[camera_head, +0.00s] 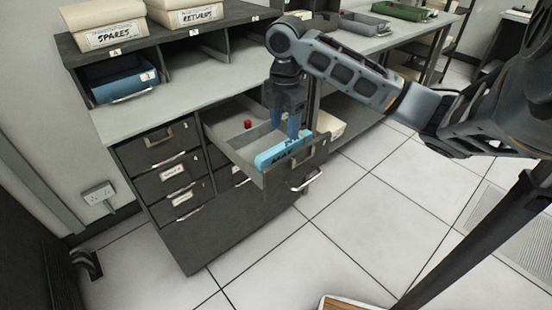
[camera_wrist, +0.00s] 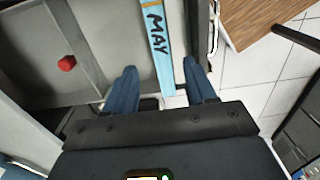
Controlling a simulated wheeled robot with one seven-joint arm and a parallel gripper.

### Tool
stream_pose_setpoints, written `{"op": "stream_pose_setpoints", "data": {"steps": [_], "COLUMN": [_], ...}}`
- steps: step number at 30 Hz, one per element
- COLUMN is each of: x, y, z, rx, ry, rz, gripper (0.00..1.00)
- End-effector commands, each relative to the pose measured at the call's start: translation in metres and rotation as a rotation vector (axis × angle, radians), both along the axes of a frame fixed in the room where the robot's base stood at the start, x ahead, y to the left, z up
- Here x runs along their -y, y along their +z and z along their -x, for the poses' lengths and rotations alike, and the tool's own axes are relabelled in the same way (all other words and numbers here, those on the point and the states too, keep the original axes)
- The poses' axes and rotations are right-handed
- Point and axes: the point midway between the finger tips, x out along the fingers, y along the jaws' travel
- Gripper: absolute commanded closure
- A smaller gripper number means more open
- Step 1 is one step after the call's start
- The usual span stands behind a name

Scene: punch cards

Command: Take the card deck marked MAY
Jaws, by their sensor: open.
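The card deck marked MAY (camera_wrist: 155,35) is a light blue block with dark lettering and an orange stripe. In the head view the blue deck (camera_head: 281,151) lies in the open drawer (camera_head: 245,165), near its front. My gripper (camera_head: 287,128) points down into the drawer over the deck. In the wrist view my gripper (camera_wrist: 160,88) has its two blue fingers apart, with the lower end of the deck showing between them.
A small red object (camera_head: 247,124) lies further back in the drawer. The worktop (camera_head: 185,97) is above the drawer. A blue tray (camera_head: 122,80) sits in a shelf slot, under boxes labelled SPARES (camera_head: 108,35) and RETURNS (camera_head: 200,15). The tiled floor (camera_head: 370,210) in front is largely clear.

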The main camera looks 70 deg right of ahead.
Motion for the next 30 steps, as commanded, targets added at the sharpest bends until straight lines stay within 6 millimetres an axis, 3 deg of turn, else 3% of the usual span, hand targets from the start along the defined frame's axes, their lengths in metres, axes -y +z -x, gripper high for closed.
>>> {"op": "stream_pose_setpoints", "data": {"steps": [18, 26, 30], "x": [0.001, 0.001, 0.001], "y": [-0.069, -0.072, -0.072], "z": [0.003, 0.003, 0.003], "rx": [0.004, 0.005, 0.005], "ry": [-0.001, -0.001, -0.001], "rz": [-0.001, 0.0, 0.0], "gripper": [0.45, 0.45, 0.58]}}
